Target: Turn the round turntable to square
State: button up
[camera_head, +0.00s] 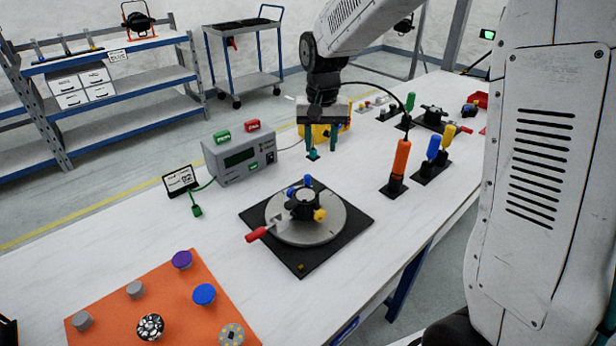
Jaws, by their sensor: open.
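The round turntable (338,226) is a grey disc on a black square base plate (352,201) in the middle of the white table. On it sits a dark fixture (300,207) with blue and yellow parts. A red handle (257,234) sticks out from the disc's left side, toward the front left. My gripper (323,150) hangs from my arm behind the turntable, above the table. The gripper is clear of the turntable and the red handle.
A grey box with a display (240,163) and a small sign (180,180) stand left of the turntable. An orange-handled tool (401,157) and blue-handled tool (433,147) stand right. An orange mat (165,285) with several knobs lies at front left.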

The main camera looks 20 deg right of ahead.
send_over(308, 177)
jog(key=shift+m, duration=0.4)
jog(key=f, duration=0.7)
jog(key=shift+w+f, duration=0.25)
jog(key=shift+f, duration=0.1)
jog(key=shift+w+f, duration=0.15)
jog(key=shift+f, duration=0.2)
notch_tip(308, 177, down, 8)
jog(key=shift+r, duration=0.25)
jog(key=shift+d, duration=0.1)
grip_shut()
